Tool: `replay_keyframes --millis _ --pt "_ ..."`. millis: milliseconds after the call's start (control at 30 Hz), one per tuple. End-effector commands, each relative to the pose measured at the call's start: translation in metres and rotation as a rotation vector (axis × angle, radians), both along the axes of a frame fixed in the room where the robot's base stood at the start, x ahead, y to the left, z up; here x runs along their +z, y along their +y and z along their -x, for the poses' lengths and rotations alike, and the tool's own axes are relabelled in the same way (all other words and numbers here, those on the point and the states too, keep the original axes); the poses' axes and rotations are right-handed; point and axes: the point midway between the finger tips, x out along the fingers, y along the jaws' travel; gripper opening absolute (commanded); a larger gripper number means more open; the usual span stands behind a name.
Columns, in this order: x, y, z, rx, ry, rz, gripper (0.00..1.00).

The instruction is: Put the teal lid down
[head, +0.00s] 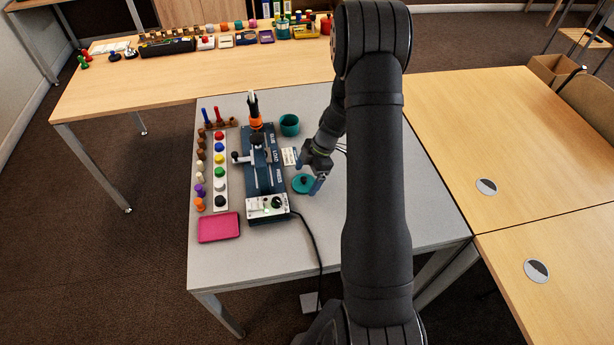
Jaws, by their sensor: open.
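The teal lid (302,187) is a flat disc with a small dark knob. It lies on the grey table, just right of the blue device's lower part. My gripper (309,179) is open and points down at the lid, with its blue fingertips close around or beside the knob. Whether a fingertip touches the lid I cannot tell. A teal cup (289,125) stands open on the table further back, behind the lid.
A blue device (262,165) with levers and a white control box (267,207) stands left of the lid. A black cable runs from the box to the front edge. A pink tray (219,227) lies at front left.

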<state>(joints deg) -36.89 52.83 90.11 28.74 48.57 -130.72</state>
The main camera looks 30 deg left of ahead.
Motion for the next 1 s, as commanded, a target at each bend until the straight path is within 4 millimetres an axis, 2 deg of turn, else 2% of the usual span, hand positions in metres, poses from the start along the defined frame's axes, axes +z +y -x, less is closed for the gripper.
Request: replay_keyframes --millis 300,500,700,1000 --pt "0.060 -0.014 -0.021 -0.002 -0.003 -0.004 0.91" --pt "0.093 -0.021 -0.033 -0.002 -0.002 -0.003 0.91" --pt "0.106 -0.025 -0.037 -0.001 0.001 -0.001 0.91" --pt "0.107 -0.025 -0.037 0.000 0.001 -0.001 0.91"
